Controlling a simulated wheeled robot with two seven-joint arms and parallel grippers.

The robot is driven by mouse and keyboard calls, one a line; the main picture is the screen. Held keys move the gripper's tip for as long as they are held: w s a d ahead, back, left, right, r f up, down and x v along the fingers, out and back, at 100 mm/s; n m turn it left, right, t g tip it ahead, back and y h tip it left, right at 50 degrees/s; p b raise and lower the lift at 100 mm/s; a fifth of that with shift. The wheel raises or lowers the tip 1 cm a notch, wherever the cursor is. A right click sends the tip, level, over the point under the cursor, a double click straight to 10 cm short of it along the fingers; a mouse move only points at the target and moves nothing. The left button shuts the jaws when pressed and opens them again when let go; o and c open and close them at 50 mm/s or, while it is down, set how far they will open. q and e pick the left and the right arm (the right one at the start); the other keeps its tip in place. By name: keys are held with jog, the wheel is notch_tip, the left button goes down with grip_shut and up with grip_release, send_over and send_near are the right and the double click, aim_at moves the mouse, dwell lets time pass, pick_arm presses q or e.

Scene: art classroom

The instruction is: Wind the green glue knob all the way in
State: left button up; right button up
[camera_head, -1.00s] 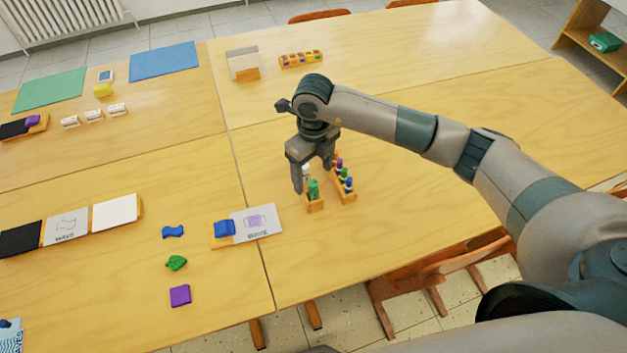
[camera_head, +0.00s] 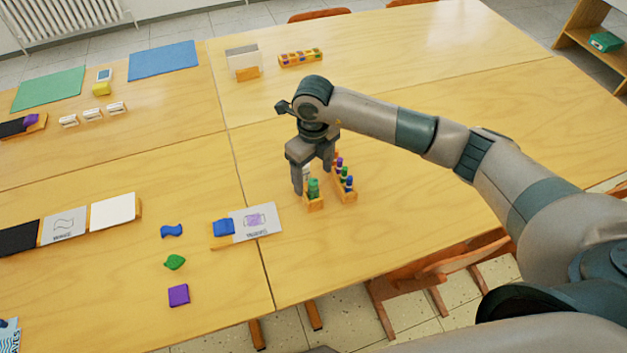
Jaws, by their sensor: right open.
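The green glue piece (camera_head: 313,188) stands upright in a small wooden holder (camera_head: 315,206) on the table, right of the middle seam. Its knob is too small to make out clearly. My right gripper (camera_head: 313,183) points down over this holder with its fingers apart. One finger is left of the green glue, the other is behind and to its right. I cannot tell whether either finger touches it. A white piece behind the green one is partly hidden by the gripper. My left gripper is not in view.
A wooden rack (camera_head: 345,190) with several coloured glue pieces stands close to the right of the holder. A card with a blue block (camera_head: 223,227) lies to the left. Blue, green and purple shapes lie further left. The table right of the rack is clear.

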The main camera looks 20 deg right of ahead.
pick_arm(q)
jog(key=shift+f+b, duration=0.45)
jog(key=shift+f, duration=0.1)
pick_arm(e)
jog(key=shift+f, duration=0.6)
jog(key=c, duration=1.5)
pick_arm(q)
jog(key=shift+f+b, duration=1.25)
pick_arm(e)
jog(key=shift+n, duration=1.2)
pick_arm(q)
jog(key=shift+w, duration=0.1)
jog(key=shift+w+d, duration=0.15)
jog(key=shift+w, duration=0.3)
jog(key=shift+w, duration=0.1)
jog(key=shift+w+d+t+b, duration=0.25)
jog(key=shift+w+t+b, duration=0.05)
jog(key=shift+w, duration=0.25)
pick_arm(e)
jog(key=shift+n, duration=0.4)
